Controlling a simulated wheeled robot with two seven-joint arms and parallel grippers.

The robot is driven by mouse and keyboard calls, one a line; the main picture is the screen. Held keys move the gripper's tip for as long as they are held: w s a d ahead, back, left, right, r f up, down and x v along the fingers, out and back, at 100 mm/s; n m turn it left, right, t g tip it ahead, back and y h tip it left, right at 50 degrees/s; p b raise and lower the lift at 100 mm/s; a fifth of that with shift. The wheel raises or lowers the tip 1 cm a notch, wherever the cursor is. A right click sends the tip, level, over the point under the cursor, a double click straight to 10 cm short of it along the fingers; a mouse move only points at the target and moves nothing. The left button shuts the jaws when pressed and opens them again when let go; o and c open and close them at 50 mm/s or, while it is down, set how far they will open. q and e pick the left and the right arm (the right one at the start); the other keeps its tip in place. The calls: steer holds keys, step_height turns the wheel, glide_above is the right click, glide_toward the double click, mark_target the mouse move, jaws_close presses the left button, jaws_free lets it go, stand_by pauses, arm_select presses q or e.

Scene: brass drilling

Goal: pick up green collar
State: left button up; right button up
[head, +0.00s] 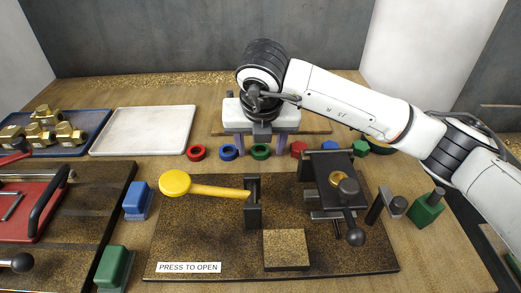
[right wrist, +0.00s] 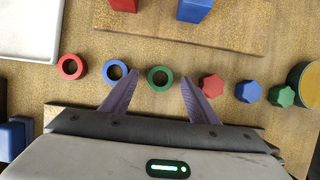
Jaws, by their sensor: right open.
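The green collar (head: 261,152) is a small ring lying flat on the wooden table, in a row with a blue collar (head: 229,152) and a red collar (head: 196,153) to its left. In the right wrist view the green collar (right wrist: 160,78) lies between the two purple fingers of my right gripper (right wrist: 153,95), closer to the middle than either finger and touching neither. The fingers are spread apart and empty. In the head view my right gripper (head: 261,146) hangs over the green collar, fingers pointing down. My left gripper is not in view.
Red, blue and green knobs (right wrist: 211,86) lie just right of the green collar. Behind is a wooden board (right wrist: 230,35) with red and blue blocks. A white tray (head: 145,130) and a blue tray with brass parts (head: 72,148) stand left. A dark fixture board (head: 200,230) is in front.

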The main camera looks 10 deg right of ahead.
steer(key=c, duration=1.2)
steer(key=shift+r, duration=0.2)
